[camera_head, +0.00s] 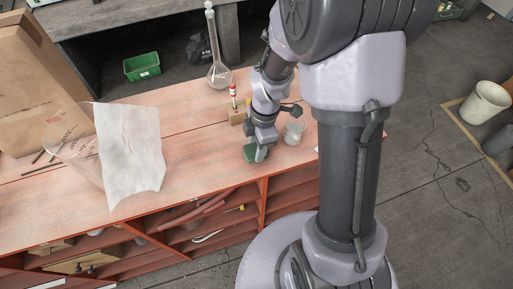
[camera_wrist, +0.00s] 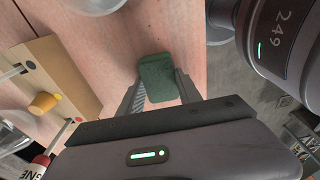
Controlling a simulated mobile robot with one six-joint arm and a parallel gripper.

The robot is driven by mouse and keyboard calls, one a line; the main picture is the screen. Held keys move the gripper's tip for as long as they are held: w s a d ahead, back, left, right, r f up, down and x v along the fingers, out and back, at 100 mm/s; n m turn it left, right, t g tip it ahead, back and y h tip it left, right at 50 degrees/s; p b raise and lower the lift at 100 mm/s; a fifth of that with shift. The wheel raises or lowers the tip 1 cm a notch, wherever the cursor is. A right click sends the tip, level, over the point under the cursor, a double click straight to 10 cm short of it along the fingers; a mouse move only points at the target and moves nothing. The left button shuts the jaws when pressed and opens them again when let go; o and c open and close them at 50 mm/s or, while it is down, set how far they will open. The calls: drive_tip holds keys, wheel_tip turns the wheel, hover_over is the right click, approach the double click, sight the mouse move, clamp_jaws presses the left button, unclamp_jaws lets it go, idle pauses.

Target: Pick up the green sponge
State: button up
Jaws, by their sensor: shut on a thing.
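The green sponge (camera_head: 250,153) is at the front part of the wooden bench top, under the end of my arm. In the wrist view the green sponge (camera_wrist: 158,76) sits between the two fingers. My gripper (camera_wrist: 160,90) is shut on it, with a finger against each side. In the head view my gripper (camera_head: 257,150) points down at the bench near its front edge. Whether the sponge touches the bench or is just above it, I cannot tell.
A glass mug (camera_head: 294,131) stands close to the right of my gripper. A wooden block (camera_head: 237,115) with a red-topped vial is just behind. A tall flask (camera_head: 217,75) stands farther back. A white cloth (camera_head: 130,150) and a cardboard box (camera_head: 38,85) are at left.

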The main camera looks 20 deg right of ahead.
sight(255, 149)
wheel_tip(255, 149, up, 4)
drive_tip(key=shift+r+p, duration=0.1)
drive_tip(key=shift+p, duration=0.95)
drive_tip(key=s+d+b, duration=0.3)
drive_tip(key=s, duration=0.4)
drive_tip(key=s+d+b, duration=0.3)
drive_tip(key=s+b, duration=0.1)
drive_tip(key=s, duration=0.4)
drive_tip(key=shift+r, duration=0.45)
